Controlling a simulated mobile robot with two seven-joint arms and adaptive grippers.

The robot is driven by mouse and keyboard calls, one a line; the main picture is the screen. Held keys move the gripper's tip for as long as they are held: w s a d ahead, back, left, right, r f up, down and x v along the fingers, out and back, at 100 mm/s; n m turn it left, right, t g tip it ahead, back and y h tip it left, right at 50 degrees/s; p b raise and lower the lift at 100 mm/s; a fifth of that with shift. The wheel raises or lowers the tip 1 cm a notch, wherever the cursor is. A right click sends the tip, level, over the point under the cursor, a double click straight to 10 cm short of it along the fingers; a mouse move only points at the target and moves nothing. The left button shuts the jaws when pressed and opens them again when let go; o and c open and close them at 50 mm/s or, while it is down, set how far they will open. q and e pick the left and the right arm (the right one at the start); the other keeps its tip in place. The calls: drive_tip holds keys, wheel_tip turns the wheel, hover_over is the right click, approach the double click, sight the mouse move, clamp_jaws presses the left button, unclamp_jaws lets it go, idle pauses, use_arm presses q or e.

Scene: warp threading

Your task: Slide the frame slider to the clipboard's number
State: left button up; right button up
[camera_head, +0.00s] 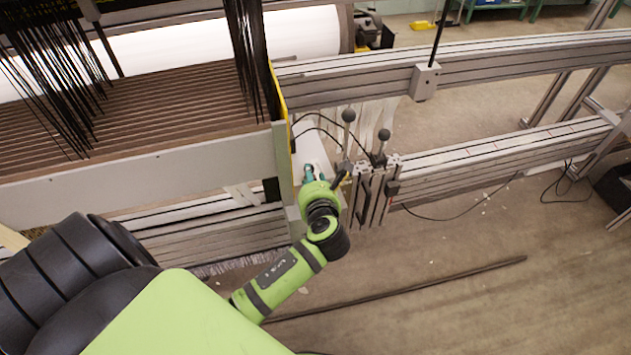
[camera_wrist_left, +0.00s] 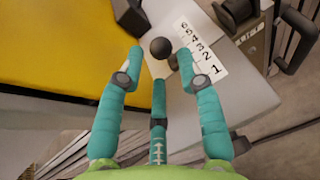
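My left gripper (camera_head: 309,177) reaches to the light plate beside the yellow-edged frame end. In the left wrist view my left gripper (camera_wrist_left: 158,66) has its teal fingers spread. A round black knob (camera_wrist_left: 161,47) lies between and just past the fingertips. It looks like the frame slider's handle. I see no finger closed on it, and contact cannot be told. A white number scale (camera_wrist_left: 200,47), marked 1 to 6, runs beside the knob on the plate. The knob is to the left of the numbers; its exact setting is unclear. I cannot make out a clipboard. My right gripper is out of view.
A yellow panel (camera_wrist_left: 62,60) stands left of the fingers. Two more ball-topped levers (camera_head: 348,116) (camera_head: 384,134) rise right of my gripper, near metal profiles (camera_head: 372,195). Dark hanging threads (camera_head: 60,90) and a long rail (camera_head: 500,150) flank the area. Open floor lies at lower right.

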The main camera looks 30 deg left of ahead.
use_arm(q)
drive_tip(key=v, duration=0.6)
idle(0.4)
